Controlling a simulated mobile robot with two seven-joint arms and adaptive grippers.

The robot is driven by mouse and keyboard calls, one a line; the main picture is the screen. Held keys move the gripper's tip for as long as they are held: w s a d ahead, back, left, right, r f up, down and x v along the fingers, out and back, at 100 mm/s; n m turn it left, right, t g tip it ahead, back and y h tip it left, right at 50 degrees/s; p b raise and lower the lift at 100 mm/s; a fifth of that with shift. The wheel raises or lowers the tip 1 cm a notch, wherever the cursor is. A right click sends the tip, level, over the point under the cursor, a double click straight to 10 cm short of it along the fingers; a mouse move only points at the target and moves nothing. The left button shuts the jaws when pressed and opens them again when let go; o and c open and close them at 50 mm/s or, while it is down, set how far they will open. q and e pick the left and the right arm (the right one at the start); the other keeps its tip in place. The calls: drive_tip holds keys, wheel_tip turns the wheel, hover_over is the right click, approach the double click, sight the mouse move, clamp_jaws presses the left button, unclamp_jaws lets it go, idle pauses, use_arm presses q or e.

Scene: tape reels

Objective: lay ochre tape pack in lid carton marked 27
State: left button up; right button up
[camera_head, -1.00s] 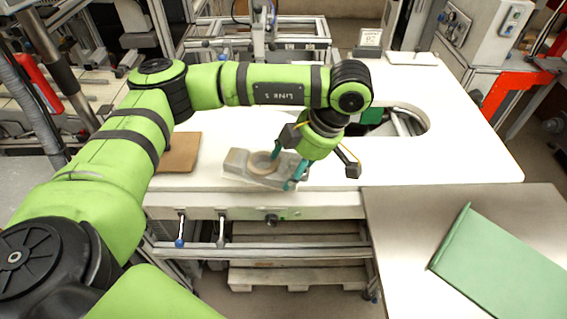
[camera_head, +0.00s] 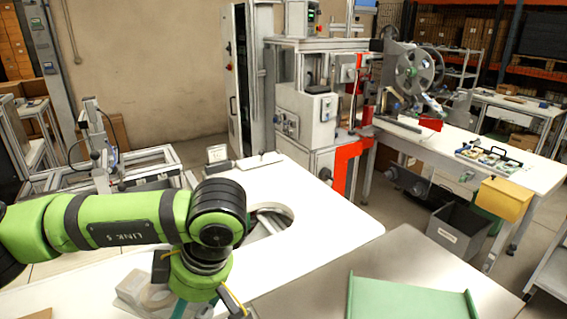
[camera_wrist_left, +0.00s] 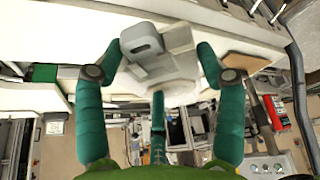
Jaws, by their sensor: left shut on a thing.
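I cannot tell whether the ring is the ochre tape pack. No number 27 is readable on any carton. My right gripper is not in view.
The white table (camera_head: 325,215) has a cut-out near my arm. A green tray (camera_head: 410,300) lies on the steel top (camera_head: 400,255) at right. An ochre box (camera_head: 505,198) hangs at the far bench's edge, above a grey bin (camera_head: 458,232). Machines stand behind.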

use_arm(q)
drive_tip(key=w+r+m+t+h, duration=0.1)
drive_tip(key=m, duration=0.2)
drive_tip(key=w+a+r+m+t+h, duration=0.1)
drive_tip(key=m, duration=0.3)
drive_tip(key=w+r+m+t+h, duration=0.1)
drive_tip(key=r+m, duration=0.1)
drive_tip(key=m, duration=0.2)
drive_tip(key=shift+w+a, duration=0.4)
drive_tip(key=m, duration=0.1)
drive_tip(key=r+m+h, duration=0.1)
drive_tip(key=m, duration=0.1)
drive_tip(key=w+r+m, duration=0.1)
drive_tip(key=shift+a+m+h, duration=0.3)
drive_tip(key=shift+m+h, duration=0.1)
drive_tip(key=shift+w, duration=0.1)
